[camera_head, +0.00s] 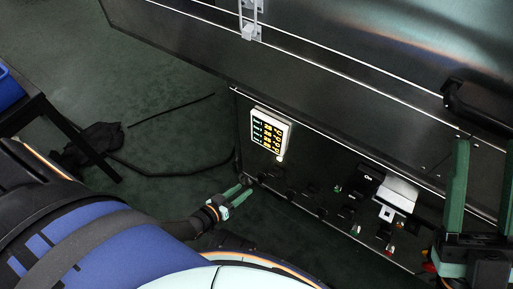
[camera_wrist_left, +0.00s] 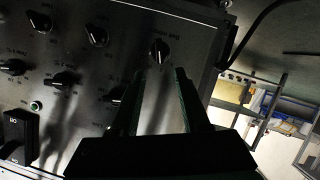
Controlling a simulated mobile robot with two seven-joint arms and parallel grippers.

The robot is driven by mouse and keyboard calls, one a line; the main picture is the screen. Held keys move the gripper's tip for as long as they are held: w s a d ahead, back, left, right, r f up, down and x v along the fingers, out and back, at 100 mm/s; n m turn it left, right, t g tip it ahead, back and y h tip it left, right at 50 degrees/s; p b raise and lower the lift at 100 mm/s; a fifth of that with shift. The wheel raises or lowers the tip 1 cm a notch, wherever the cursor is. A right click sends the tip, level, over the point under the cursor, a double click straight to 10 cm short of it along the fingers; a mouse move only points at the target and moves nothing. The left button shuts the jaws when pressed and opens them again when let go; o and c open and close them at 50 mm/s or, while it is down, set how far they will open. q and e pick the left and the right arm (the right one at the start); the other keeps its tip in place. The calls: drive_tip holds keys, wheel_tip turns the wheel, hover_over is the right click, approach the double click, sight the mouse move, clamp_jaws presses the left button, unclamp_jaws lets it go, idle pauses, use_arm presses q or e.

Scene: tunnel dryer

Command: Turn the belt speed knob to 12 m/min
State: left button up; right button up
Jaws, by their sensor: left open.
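The dark control panel (camera_head: 330,190) is on the front of the steel dryer. In the left wrist view it carries several black knobs with small labels. One knob (camera_wrist_left: 160,50) sits near the panel's corner, just ahead of and between my left fingertips; its label is too small to read surely, so I cannot tell whether it is the belt speed knob, nor its setting. My left gripper (camera_wrist_left: 161,74) is open with nothing between its fingers. In the head view my left gripper (camera_head: 244,184) is low at the panel's left end. My right gripper (camera_head: 481,150) is open at the right edge.
A lit display (camera_head: 271,131) with several rows is above the knobs. Other knobs (camera_wrist_left: 96,35) and a green button (camera_wrist_left: 36,106) share the panel. A grey-white box (camera_head: 397,193) juts out at the right. A black cable (camera_head: 170,172) lies on the green floor.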

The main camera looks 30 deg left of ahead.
sight(260, 178)
use_arm(q)
drive_tip(key=b+x, duration=0.3)
drive_tip(key=x, duration=0.5)
drive_tip(key=shift+w+b, duration=0.15)
drive_tip(key=shift+b, duration=0.2)
use_arm(e)
drive_tip(key=shift+w+a+f, duration=0.1)
drive_tip(key=shift+a+f, duration=0.05)
drive_tip(key=shift+f, duration=1.15)
drive_tip(key=shift+w+a+f, duration=0.1)
drive_tip(key=shift+a+f, duration=0.05)
drive_tip(key=shift+f, duration=1.1)
use_arm(q)
drive_tip(key=shift+d, duration=0.15)
clamp_jaws()
